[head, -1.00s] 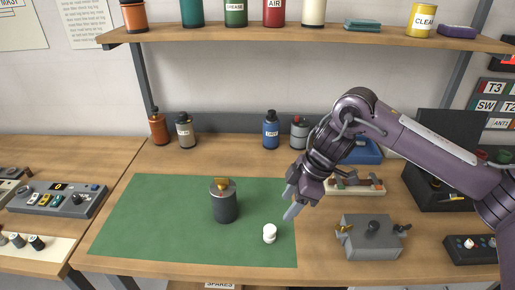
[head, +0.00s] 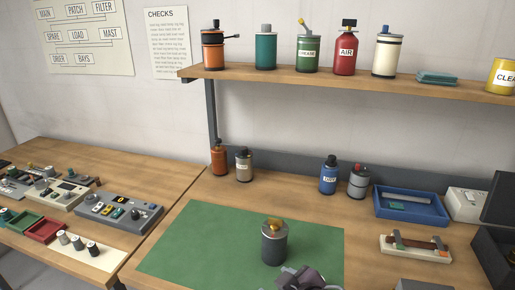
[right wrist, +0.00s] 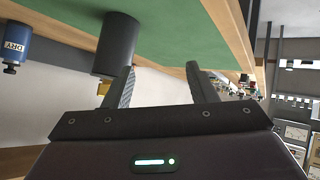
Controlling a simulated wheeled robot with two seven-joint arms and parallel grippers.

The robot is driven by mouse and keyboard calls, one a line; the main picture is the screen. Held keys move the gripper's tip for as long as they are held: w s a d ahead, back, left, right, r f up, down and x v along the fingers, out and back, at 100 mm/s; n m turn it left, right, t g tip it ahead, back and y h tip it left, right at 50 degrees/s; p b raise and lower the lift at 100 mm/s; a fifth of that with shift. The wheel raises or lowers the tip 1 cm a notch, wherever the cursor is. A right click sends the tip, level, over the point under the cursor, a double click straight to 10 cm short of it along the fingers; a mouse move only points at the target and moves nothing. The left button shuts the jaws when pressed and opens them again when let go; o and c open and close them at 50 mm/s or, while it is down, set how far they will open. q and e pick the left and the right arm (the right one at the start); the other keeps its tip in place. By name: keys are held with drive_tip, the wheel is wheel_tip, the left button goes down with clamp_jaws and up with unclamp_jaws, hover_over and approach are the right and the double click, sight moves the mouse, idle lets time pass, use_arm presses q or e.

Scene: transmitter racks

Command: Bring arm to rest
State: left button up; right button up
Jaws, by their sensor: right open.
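My right arm shows only as a dark purple piece (head: 308,279) at the bottom edge of the head view, in front of the dark canister. In the right wrist view my right gripper (right wrist: 163,88) has its two fingers spread with nothing between them. The dark canister with a brass top (head: 273,245) stands upright on the green mat (head: 200,240). The canister also shows in the tilted right wrist view (right wrist: 117,45), beyond the left finger and apart from it. My left gripper is not in view.
A blue tray (head: 410,209) and a white-based fixture (head: 415,249) are on the right of the bench. Several bottles stand at the back, including a blue one (head: 328,178). The shelf (head: 350,80) overhangs the back. The mat's left part is clear.

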drive_tip(key=s+d+f+m+g+h, duration=0.2)
drive_tip(key=s+d+f+m+g, duration=0.15)
drive_tip(key=s+d, duration=0.35)
drive_tip(key=s+d+f+m+g+h, duration=0.25)
drive_tip(key=s+d+f+m, duration=0.2)
drive_tip(key=s+d, duration=0.3)
wheel_tip(320, 180, down, 31)
drive_tip(key=s+n+g, duration=0.1)
drive_tip(key=s, duration=0.1)
drive_tip(key=s+d+f, duration=0.2)
drive_tip(key=s+f, duration=0.7)
drive_tip(key=s, duration=0.1)
drive_tip(key=s+d+f+g, duration=0.1)
drive_tip(key=s+d+f, duration=0.1)
drive_tip(key=s+f, duration=0.7)
drive_tip(key=shift+s, duration=0.4)
